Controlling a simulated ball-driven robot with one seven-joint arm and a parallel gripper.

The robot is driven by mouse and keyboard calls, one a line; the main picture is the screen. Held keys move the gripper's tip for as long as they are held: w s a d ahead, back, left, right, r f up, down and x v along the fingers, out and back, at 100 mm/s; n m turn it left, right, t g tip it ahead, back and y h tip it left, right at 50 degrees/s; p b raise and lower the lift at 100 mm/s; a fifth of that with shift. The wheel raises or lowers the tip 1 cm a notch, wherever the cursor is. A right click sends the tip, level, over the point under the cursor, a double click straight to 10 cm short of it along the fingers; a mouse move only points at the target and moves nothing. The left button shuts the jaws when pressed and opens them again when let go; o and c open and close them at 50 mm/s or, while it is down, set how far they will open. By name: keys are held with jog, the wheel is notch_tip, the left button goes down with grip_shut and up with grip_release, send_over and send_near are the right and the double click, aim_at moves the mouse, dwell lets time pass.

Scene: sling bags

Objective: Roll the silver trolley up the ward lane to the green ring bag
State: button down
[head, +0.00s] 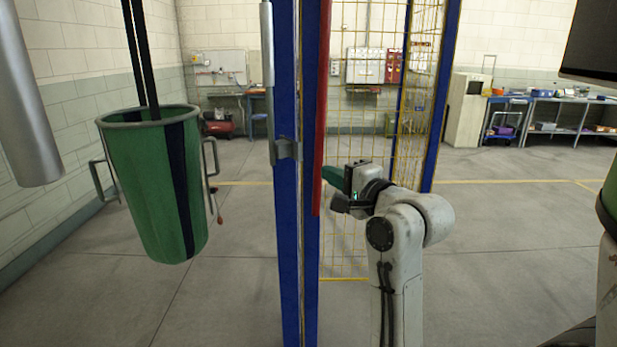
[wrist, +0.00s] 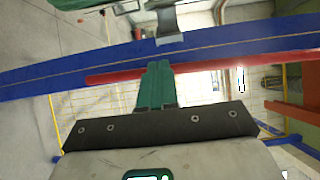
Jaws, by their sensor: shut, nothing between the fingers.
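A green bag (head: 150,190) with a dark vertical stripe, a round rim and grey side handles hangs on dark straps at the left of the head view. Part of a green thing, perhaps this bag, shows at the top edge of the wrist view (wrist: 75,3). My gripper (head: 330,186) is right of the bag, with the blue post between them. Its green fingers are shut and empty in the wrist view (wrist: 157,68), pointing at the red bar. I cannot make out a silver trolley for certain; a small cart (head: 503,128) stands far back right.
A blue post (head: 288,230) with a grey bracket (head: 287,149) and a red bar (head: 323,110) stands close before me. Yellow mesh (head: 350,235) is behind it. A grey cylinder (head: 22,110) hangs at the upper left. Open floor (head: 500,235) lies to the right; benches stand behind.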

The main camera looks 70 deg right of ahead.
aim_at(300, 159)
jog(key=b+x, duration=0.2)
jog(key=x, duration=0.6)
jog(key=shift+a+b, duration=0.1)
jog(key=shift+b, duration=0.25)
jog(key=shift+w, duration=0.25)
